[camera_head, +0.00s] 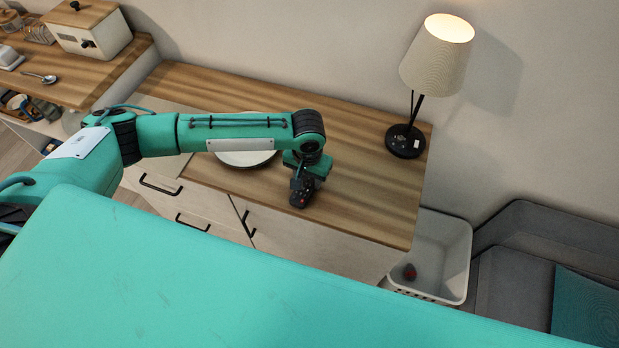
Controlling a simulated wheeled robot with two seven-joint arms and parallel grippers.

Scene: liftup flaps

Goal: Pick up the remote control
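The remote control (301,194) is a small dark bar with a red spot, near the front edge of the wooden cabinet top in the head view. My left gripper (304,181) points down right over it, and the fingers meet its upper end. The fingers are small and dark against the dark remote, so I cannot tell whether they are closed on it. I also cannot tell whether the remote rests on the wood or is slightly raised. My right gripper is not in view.
A white plate (246,158) lies left of the gripper, partly behind my arm. A lamp (405,141) stands at the back right of the cabinet top (365,190). A white basket (447,255) with a dark red item is below right, beside a grey sofa (515,285).

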